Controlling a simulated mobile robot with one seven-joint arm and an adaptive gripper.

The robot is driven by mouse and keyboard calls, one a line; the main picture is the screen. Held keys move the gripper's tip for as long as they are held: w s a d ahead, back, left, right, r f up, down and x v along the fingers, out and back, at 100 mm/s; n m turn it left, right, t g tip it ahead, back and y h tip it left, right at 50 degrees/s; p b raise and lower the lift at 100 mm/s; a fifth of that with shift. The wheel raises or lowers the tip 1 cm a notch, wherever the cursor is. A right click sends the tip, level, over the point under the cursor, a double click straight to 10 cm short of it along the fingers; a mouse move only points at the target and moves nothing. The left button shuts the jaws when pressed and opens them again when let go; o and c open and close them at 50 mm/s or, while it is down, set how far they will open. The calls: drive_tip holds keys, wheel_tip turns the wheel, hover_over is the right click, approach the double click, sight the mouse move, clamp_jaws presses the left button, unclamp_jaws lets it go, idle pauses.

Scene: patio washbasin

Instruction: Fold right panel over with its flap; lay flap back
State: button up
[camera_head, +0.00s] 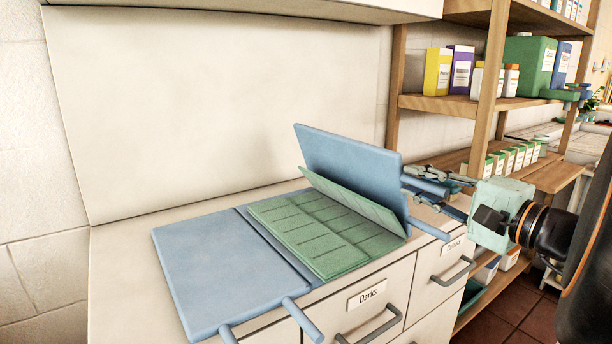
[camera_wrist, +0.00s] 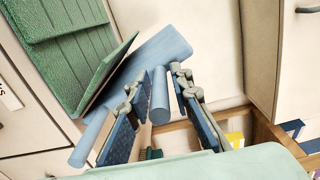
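A blue folding board lies on the counter. Its left panel (camera_head: 220,265) is flat. Its right panel (camera_head: 350,165) stands tilted up and also shows in the wrist view (camera_wrist: 150,58). A green cloth (camera_head: 310,232) lies flat over the middle, and its flap (camera_head: 355,200) leans up in front of the raised panel. The cloth is also in the wrist view (camera_wrist: 60,50). My gripper (camera_head: 440,182) is right of the raised panel. In the wrist view its fingers (camera_wrist: 160,85) are apart, with a blue handle rod (camera_wrist: 160,98) between them and narrow gaps beside it.
White drawers, one labelled Darks (camera_head: 367,294), are below the counter (camera_head: 125,260). Two handle rods (camera_head: 303,320) stick out over its front edge at left. A wooden shelf (camera_head: 440,104) with boxes and bottles stands at right. A plain back wall (camera_head: 220,100) rises behind.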

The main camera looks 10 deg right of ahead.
drive_tip(key=shift+o, duration=0.6)
drive_tip(key=v, duration=1.2)
